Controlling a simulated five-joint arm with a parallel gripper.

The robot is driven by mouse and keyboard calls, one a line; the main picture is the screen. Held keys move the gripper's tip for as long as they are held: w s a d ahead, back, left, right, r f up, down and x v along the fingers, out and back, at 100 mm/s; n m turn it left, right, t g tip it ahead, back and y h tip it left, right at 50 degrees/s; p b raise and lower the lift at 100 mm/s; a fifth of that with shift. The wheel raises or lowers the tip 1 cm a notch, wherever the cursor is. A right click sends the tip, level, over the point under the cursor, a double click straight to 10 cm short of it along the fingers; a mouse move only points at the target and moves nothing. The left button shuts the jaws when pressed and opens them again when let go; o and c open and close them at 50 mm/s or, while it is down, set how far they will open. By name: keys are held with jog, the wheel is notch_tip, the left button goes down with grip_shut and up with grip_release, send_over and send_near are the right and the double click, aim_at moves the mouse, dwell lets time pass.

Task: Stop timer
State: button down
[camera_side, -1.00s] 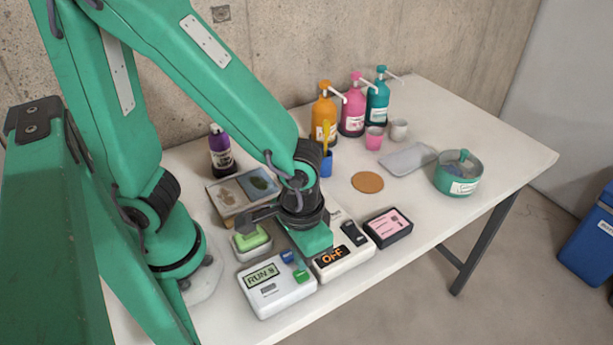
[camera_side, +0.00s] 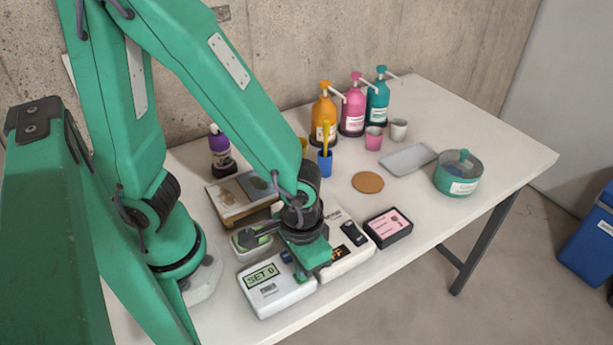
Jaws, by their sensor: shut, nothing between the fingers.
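The timer (camera_side: 275,297) is a white box at the front of the table, left of centre. Its green screen (camera_side: 264,275) reads "SET 0". A blue button (camera_side: 287,257) and a green button (camera_side: 301,276) sit at its right side, both partly covered or crowded by my gripper. My gripper (camera_side: 308,264) is shut and empty, pointing down over the timer's right edge. I cannot tell whether it touches a button.
A white device with a black switch (camera_side: 352,233) stands right of the timer, partly hidden by my gripper. A black box with a pink label (camera_side: 388,228) is beyond it. Pump bottles (camera_side: 352,106) and cups stand at the back. A green pot (camera_side: 458,176) is far right.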

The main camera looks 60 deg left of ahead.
jog(key=shift+s+a+f, duration=0.1)
jog(key=shift+f, duration=0.65)
jog(key=shift+r, duration=0.1)
notch_tip(320, 180, up, 15)
jog(key=shift+w+d+f, duration=0.2)
dwell(0.6)
dwell(0.5)
jog(key=w+a+r+t, duration=0.1)
jog(key=a+r+t, duration=0.1)
jog(key=a, duration=0.6)
jog(key=w+a+r+t, duration=0.1)
jog(key=a+r+t, duration=0.2)
jog(key=a, duration=0.4)
jog(key=shift+w+a+r+t, duration=0.3)
jog(key=shift+w+a+r, duration=0.1)
jog(key=shift+r, duration=0.4)
